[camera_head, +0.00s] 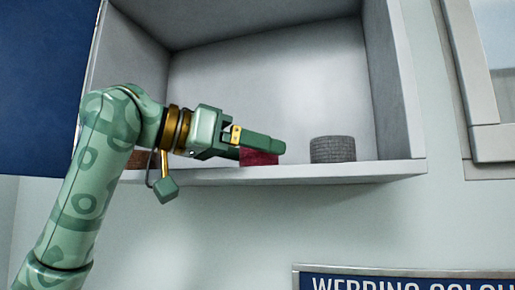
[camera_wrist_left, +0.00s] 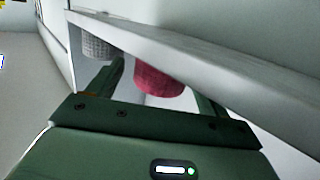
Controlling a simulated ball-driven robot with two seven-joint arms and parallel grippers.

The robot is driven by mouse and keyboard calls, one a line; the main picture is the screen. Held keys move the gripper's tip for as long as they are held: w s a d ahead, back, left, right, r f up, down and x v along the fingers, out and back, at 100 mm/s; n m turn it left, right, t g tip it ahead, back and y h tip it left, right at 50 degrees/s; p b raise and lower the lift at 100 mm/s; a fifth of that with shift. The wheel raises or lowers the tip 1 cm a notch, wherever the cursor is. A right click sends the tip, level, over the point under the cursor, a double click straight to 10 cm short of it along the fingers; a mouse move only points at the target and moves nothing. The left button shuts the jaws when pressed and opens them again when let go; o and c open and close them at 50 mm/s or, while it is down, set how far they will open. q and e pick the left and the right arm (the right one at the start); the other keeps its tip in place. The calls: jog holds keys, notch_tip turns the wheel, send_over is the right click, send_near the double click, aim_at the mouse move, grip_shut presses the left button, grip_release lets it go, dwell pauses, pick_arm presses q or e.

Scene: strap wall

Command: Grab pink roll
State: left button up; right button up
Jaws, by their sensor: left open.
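The pink roll (camera_head: 259,158) sits on the floor of the wall cabinet near its front edge, partly hidden behind my left gripper (camera_head: 256,147) in the head view. In the left wrist view the pink roll (camera_wrist_left: 158,80) shows between the two green fingers, with part of it hidden by the shelf edge. My left gripper is open, with nothing clamped in it. I cannot tell whether a finger touches the roll. My right gripper is in neither view.
A grey roll (camera_head: 333,149) stands to the right of the pink one. A brown roll (camera_head: 137,160) is partly hidden behind my left arm. The shelf's front edge (camera_head: 330,174) runs below them. A blue door (camera_head: 45,90) is at the left. The cabinet's upper space is clear.

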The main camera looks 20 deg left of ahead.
pick_arm(q)
jog(key=shift+x, duration=0.95)
jog(key=shift+s+a, duration=0.2)
jog(key=shift+a, duration=0.1)
jog(key=c, duration=1.1)
jog(key=shift+w+d, duration=0.1)
jog(key=shift+r, duration=0.1)
